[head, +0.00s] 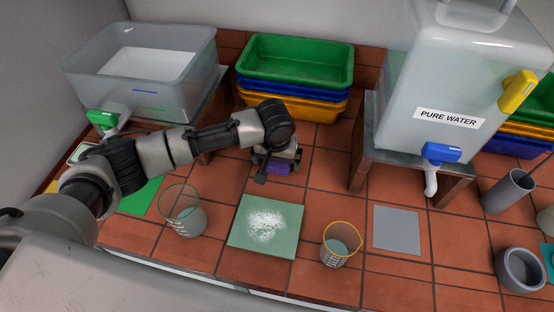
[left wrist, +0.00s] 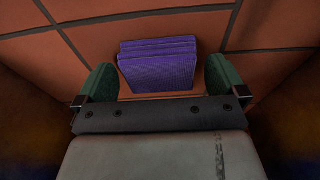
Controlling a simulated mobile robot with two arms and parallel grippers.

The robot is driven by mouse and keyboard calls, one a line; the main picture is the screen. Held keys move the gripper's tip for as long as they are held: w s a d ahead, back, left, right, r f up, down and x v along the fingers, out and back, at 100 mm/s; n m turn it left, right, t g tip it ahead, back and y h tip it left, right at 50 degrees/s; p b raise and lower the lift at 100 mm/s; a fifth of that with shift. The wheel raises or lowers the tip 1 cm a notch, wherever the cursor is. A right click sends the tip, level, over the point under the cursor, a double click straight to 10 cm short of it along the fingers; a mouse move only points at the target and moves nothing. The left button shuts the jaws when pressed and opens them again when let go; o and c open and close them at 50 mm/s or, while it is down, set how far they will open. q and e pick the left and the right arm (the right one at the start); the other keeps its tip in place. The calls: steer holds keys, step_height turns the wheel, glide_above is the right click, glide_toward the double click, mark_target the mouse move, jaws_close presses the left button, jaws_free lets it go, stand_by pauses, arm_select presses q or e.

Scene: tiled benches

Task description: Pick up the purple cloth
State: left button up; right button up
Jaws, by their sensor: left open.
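The purple cloth (left wrist: 158,66) is a folded stack of several layers on the tiled surface. In the left wrist view it lies between and just beyond my two green fingertips, with a gap on each side. In the head view the cloth (head: 279,168) shows partly under my left gripper (head: 277,164), which hides the rest of it. My left gripper (left wrist: 160,72) is open, pointing down at the cloth, and holds nothing. How high the fingers are above the tiles is hard to tell. My right gripper is not in view.
Stacked green, blue and yellow bins (head: 300,62) stand behind the cloth. A clear tank (head: 140,62) stands left and a pure-water tank (head: 440,95) right. A beaker (head: 185,215), a green mat with white powder (head: 263,245) and a yellow-rimmed beaker (head: 341,247) are in front.

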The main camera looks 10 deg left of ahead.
mark_target(279, 163)
arm_select(q)
steer(key=shift+f, duration=0.25)
steer(key=c, duration=0.9)
steer(key=shift+r, duration=0.55)
steer(key=r, duration=0.2)
steer(key=s+d+r+b, duration=0.1)
steer(key=shift+r, duration=0.3)
steer(key=s+d+r, duration=0.2)
steer(key=s, duration=0.1)
steer(key=s+d+r, duration=0.1)
steer(key=s+r, duration=0.1)
steer(key=s+d+r+b, duration=0.1)
steer(key=s+d+r, duration=0.1)
steer(key=s, duration=0.1)
steer(key=shift+s+d+r, duration=0.2)
steer(key=shift+s+d, duration=0.1)
steer(key=shift+d, duration=0.05)
